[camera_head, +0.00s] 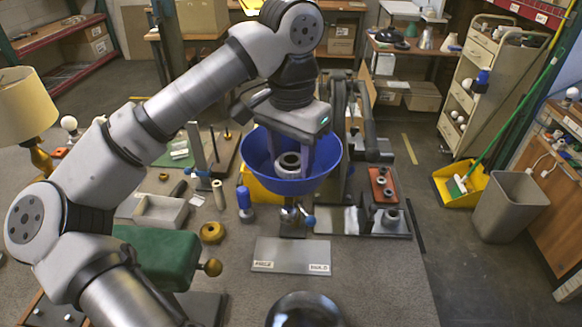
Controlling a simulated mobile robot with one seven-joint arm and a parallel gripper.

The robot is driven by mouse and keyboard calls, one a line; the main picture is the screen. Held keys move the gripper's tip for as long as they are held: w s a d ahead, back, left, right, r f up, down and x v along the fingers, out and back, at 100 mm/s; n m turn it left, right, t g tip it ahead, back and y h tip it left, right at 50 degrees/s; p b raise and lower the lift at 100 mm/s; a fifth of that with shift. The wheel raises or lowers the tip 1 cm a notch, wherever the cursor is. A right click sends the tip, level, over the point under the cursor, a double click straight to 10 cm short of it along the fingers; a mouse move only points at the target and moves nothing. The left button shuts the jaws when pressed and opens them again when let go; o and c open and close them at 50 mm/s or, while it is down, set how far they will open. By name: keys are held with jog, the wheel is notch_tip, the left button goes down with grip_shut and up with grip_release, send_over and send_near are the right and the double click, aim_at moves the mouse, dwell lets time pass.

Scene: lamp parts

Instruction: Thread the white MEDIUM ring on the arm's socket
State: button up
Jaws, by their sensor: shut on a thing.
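My gripper (288,160) points down into a wide blue bowl-shaped shade (257,174). Its two fingers are closed around a pale ring (289,168) with a dark opening, inside the shade near its middle. The shade sits open side up above a small metal fixture (291,215) with blue knobs. The arm's socket cannot be made out; the ring, fingers and shade wall hide that area. I cannot tell whether the ring touches a socket or is threaded on one.
Right of the shade stands a red block (377,176) with grey rings. A labelled pale plate (290,252) lies in front. A blue-capped part (244,198), brass knob (212,233), grey tray (160,211) and green block (155,255) stand left. A dark upright fixture (365,120) is close right.

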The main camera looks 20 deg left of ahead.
jog(key=m, duration=0.3)
jog(key=shift+f, duration=0.15)
jog(key=o, duration=1)
jog(key=shift+w, duration=0.15)
jog(key=shift+o, duration=0.2)
